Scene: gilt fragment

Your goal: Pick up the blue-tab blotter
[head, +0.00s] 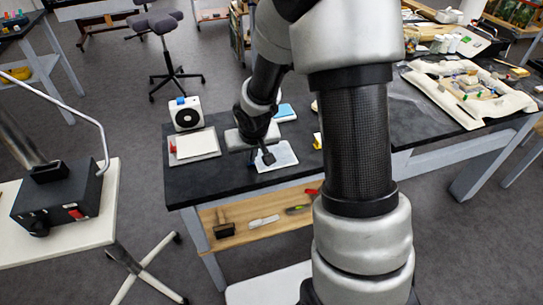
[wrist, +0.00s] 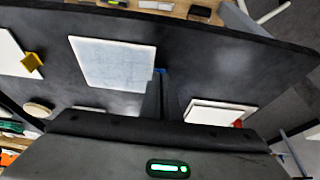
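The blue-tab blotter is a pale, flat, square sheet (head: 281,157) on the black tabletop in the head view. It also shows in the wrist view (wrist: 112,63), with a bit of its blue tab (wrist: 159,71) at the edge nearest my fingers. My gripper (head: 267,158) points down at this blotter's left side. In the wrist view the dark fingers (wrist: 162,78) sit close together at the blue tab and partly hide it. I cannot tell whether they touch or grip it.
A white blotter with a red tab (head: 195,145) lies to the left. A white box with a black disc (head: 186,114) stands behind it. A yellow tab (head: 317,141) and a blue item (head: 285,112) are nearby. Tools lie on the wooden shelf (head: 250,232) below.

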